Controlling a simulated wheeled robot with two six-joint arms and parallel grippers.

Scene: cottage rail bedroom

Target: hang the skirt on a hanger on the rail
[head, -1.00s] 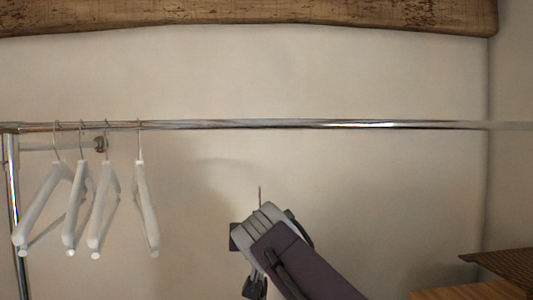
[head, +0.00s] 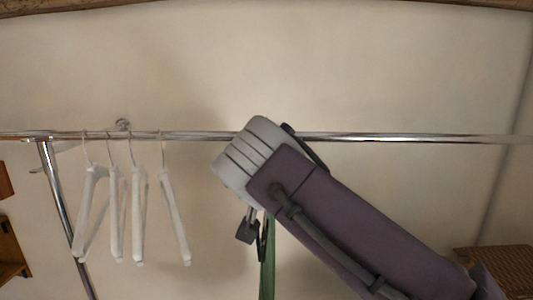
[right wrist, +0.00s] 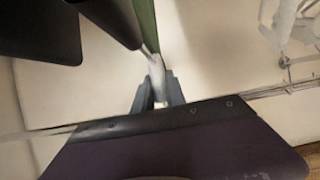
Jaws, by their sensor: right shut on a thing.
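My right gripper (right wrist: 157,88) is shut on a white piece of the hanger (right wrist: 155,68) in the right wrist view. The green skirt (right wrist: 145,22) shows there as a narrow strip beside it. In the head view the green skirt (head: 268,262) hangs below my right gripper, mostly hidden behind my arm. The chrome rail (head: 400,138) runs across the head view, and my right wrist covers part of it. The held hanger's hook is hidden, so I cannot tell whether it touches the rail. My left gripper is not in view.
Several empty white hangers (head: 138,215) hang on the rail's left part, near the chrome upright (head: 57,195). The rail right of my arm is bare. A brown woven box (head: 500,262) stands at lower right, and wooden furniture (head: 10,250) at lower left.

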